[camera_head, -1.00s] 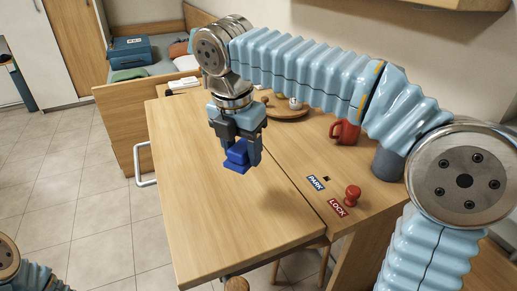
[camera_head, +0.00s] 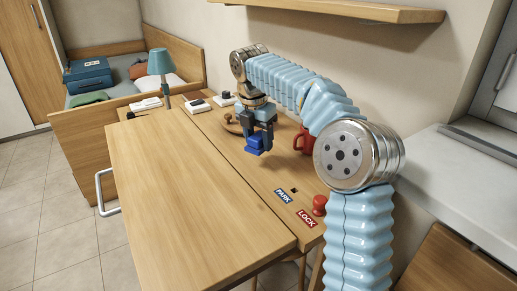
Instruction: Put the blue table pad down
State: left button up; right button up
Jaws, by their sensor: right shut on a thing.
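The blue table pad (camera_head: 256,143) is a small, deep-blue block. My right gripper (camera_head: 258,136) points down and is shut on it. The pad appears over the back strip of the wooden table, past the seam; I cannot tell how high above the surface it is, or whether it touches. The fingers hide part of it. The wide front leaf (camera_head: 175,205) of the table is bare. A blue PARK label (camera_head: 283,196) and a red LOCK label (camera_head: 307,218) lie on the back strip, nearer to me than the pad. My left gripper is out of view.
A red mug (camera_head: 303,143) stands right of the gripper, and a red knob (camera_head: 319,205) beside the LOCK label. A round wooden board (camera_head: 232,124) is just behind the gripper. A teal lamp (camera_head: 160,65) stands at the far end. A shelf (camera_head: 345,10) hangs above.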

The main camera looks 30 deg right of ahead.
aim_at(258, 160)
jog(key=shift+w+d+f, duration=0.25)
jog(key=shift+w+f, duration=0.15)
jog(key=shift+f, duration=0.2)
jog(key=shift+w+d+f, duration=0.1)
jog(key=shift+w+f, duration=0.1)
jog(key=shift+f, duration=1.5)
jog(key=shift+f, duration=0.1)
jog(key=o, duration=0.9)
jog(key=shift+o, duration=0.2)
jog(key=r, duration=0.4)
jog(key=a+r, duration=0.1)
jog(key=r, duration=0.7)
jog(key=shift+s+a, duration=0.35)
jog(key=shift+s, duration=0.05)
